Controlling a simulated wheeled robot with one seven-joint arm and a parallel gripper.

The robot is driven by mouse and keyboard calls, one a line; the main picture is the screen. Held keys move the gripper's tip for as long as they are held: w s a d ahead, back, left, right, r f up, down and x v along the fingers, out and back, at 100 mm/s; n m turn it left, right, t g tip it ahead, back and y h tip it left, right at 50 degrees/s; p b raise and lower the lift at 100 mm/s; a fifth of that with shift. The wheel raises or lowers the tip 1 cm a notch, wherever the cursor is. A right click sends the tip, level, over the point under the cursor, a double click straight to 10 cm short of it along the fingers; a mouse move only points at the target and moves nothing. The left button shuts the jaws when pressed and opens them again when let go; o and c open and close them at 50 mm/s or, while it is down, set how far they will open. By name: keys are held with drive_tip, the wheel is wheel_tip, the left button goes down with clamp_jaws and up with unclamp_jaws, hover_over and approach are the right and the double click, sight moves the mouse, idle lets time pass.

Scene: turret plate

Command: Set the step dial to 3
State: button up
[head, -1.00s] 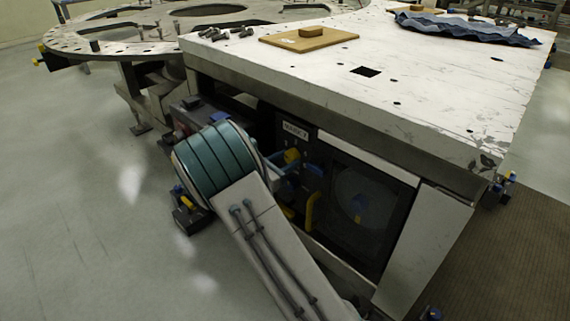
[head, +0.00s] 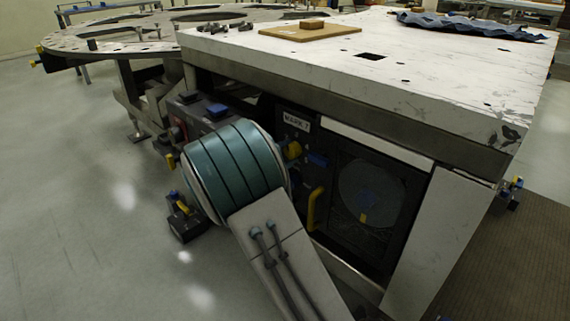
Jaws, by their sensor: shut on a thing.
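A dark panel under the white table carries a label (head: 296,122) that seems to read "MARK 7". Beside it are a yellow knob (head: 293,150), a blue part (head: 318,160) and a yellow handle (head: 314,208). To the right is a large round disc (head: 372,192) in a dark frame, with a small blue and yellow mark low on it. I cannot tell which of these is the step dial, and no number is readable. My teal-banded arm covers the panel's left part. My gripper does not show; it may be behind the arm.
The white tabletop (head: 400,85) overhangs the panel. A brown board (head: 310,32) and a blue cloth (head: 470,27) lie on it. A perforated ring plate (head: 110,45) stands at the left. A small dark box (head: 187,222) is on the floor, which is open at left.

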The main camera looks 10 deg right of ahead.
drive_tip(key=m+b, duration=0.2)
drive_tip(key=shift+f+m+b, duration=0.3)
drive_tip(key=shift+f, duration=0.05)
drive_tip(key=shift+s+d+r+m+b, duration=0.1)
drive_tip(key=shift+r+m+b, duration=0.1)
drive_tip(key=shift+m+b, duration=0.8)
drive_tip(key=o, duration=1)
drive_tip(key=shift+r, duration=0.1)
drive_tip(key=shift+s+a+r, duration=0.1)
drive_tip(key=shift+s+a, duration=0.05)
drive_tip(key=shift+a, duration=0.2)
drive_tip(key=p+v, duration=0.4)
drive_tip(key=v, duration=0.9)
drive_tip(key=shift+s, duration=0.1)
